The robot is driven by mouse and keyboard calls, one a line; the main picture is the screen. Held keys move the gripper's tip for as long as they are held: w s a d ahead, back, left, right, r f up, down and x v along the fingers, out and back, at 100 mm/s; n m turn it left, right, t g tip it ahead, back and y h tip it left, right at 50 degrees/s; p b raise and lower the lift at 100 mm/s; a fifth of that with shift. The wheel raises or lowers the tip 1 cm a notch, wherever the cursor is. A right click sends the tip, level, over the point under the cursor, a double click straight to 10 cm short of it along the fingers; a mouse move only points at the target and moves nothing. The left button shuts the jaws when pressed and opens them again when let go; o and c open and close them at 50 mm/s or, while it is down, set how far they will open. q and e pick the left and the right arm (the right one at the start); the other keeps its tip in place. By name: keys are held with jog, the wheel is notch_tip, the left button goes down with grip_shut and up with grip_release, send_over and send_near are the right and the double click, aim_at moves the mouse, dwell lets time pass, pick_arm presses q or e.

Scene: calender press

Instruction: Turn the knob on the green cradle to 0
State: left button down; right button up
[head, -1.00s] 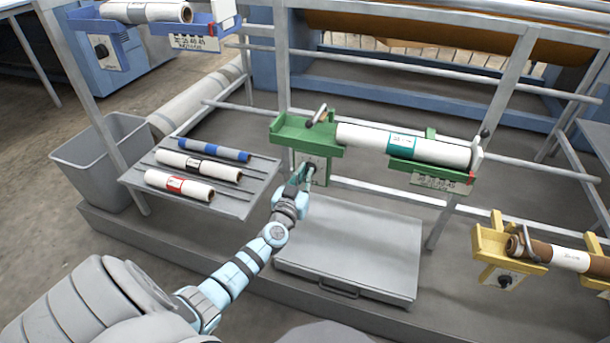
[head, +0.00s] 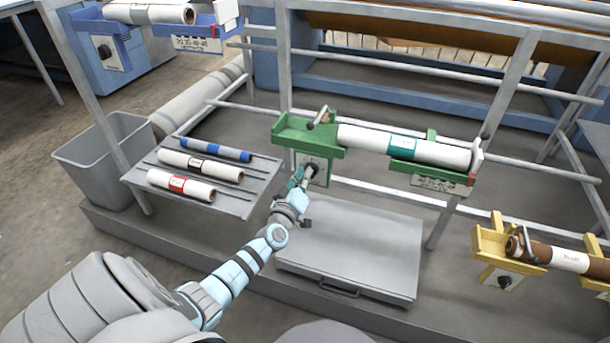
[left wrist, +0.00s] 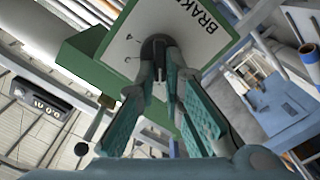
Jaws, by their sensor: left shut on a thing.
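The green cradle (head: 305,133) stands on the frame in the middle of the head view and holds a white roll (head: 350,137) with a teal label. Below its left end hangs a pale dial plate; in the left wrist view this plate (left wrist: 196,22) reads "BRAKE". The dark knob (left wrist: 157,47) is on the plate, between my fingertips. My left gripper (head: 305,176) is at the plate, and in the left wrist view its teal-padded fingers (left wrist: 160,62) are shut on the knob. The fingers partly hide the knob and some of the scale. My right gripper is not in view.
A grey case (head: 350,245) lies on the platform below the cradle. A grey rack (head: 215,200) with several small rolls stands left of my arm. A yellow cradle (head: 500,247) is at the right, and a blue cradle (head: 135,35) at the upper left.

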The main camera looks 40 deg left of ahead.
pick_arm(q)
jog(key=n, duration=0.7)
jog(key=shift+s+a+f+n+b, duration=0.1)
jog(key=shift+f+n+b, duration=0.2)
jog(key=shift+f+n, duration=0.1)
dwell(0.3)
